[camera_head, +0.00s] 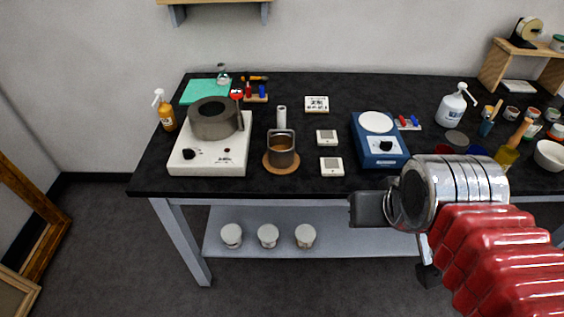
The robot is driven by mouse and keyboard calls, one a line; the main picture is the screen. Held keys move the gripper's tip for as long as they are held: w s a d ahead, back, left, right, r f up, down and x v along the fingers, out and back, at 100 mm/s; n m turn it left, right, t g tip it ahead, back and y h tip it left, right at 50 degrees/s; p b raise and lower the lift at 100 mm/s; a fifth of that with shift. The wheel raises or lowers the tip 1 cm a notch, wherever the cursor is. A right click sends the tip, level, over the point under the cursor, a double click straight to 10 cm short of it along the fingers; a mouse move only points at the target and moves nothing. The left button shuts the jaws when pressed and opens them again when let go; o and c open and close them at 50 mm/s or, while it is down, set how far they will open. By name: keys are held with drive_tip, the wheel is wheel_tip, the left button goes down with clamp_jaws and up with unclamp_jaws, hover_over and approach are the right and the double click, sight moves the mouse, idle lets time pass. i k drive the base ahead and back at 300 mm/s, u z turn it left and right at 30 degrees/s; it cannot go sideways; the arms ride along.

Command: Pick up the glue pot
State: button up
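The glue pot (281,158) looks like the small grey-brown metal pot with an upright bail handle and amber-brown contents. It stands upright on a round cork mat (268,166) near the front edge of the black bench, left of centre. My gripper (362,208) is in front of the bench edge, to the right of the pot and nearer to me, well apart from it. Its dark fingers point left. They show side-on, so I cannot tell whether they are open or shut, and I see nothing held.
A white hotplate (207,160) carrying a thick dark vessel (214,119) stands close left of the pot. A white cylinder (281,117) stands just behind it. The bench's front edge is close.

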sight(281, 146)
drive_tip(key=k, duration=1.15)
drive_tip(key=u, duration=0.6)
drive_tip(key=i, duration=0.95)
drive_tip(key=u, duration=0.45)
drive_tip(key=i, duration=1.35)
drive_tip(key=z, duration=0.5)
